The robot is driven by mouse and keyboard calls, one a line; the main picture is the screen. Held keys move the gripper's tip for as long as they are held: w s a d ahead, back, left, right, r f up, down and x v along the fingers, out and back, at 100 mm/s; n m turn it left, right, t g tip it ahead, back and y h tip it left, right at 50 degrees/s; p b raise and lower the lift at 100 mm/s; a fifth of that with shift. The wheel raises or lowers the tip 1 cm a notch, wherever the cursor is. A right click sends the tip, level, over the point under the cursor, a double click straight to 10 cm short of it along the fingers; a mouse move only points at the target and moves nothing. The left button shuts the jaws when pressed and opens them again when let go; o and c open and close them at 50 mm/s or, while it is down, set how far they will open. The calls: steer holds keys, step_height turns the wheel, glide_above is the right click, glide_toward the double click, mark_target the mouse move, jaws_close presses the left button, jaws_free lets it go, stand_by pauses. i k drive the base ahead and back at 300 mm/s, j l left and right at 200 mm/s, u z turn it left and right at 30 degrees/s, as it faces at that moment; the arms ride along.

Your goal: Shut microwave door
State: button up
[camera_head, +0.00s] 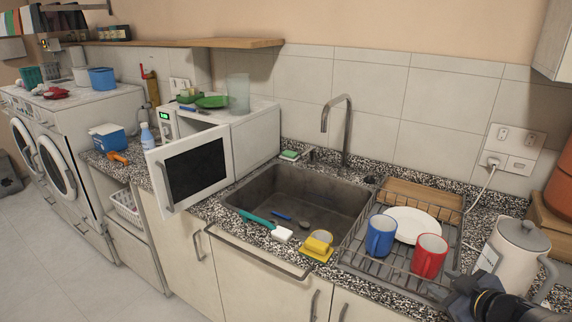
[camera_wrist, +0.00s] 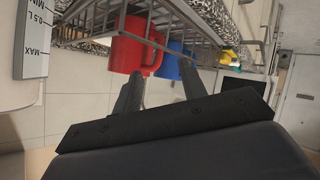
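The white microwave (camera_head: 254,138) stands on the counter left of the sink. Its door (camera_head: 192,167), white with a dark window, is wide open and sticks out toward the front, past the counter edge. The inside is mostly hidden behind the door. My gripper (camera_wrist: 162,82) shows in the wrist view with its two dark fingers apart and nothing between them. The red mug (camera_wrist: 132,48) appears beyond the fingertips there. In the head view, part of my arm is at the lower right, near the kettle, far from the microwave door.
A dish rack (camera_head: 400,270) with a blue mug (camera_head: 380,236), red mug (camera_head: 429,256) and plate (camera_head: 412,224) stands right of the sink (camera_head: 260,190). A kettle (camera_head: 510,255) is at the right. Green items (camera_head: 212,101) and a glass (camera_head: 238,94) sit on the microwave. The floor (camera_head: 60,260) at left is clear.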

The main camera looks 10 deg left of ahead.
mark_target(184, 173)
steer(key=l+u, duration=0.95)
steer(key=u, duration=0.2)
steer(key=l+u, duration=0.4)
steer(key=i+j+z, duration=0.45)
steer(key=i+j, duration=0.75)
steer(key=j, duration=0.1)
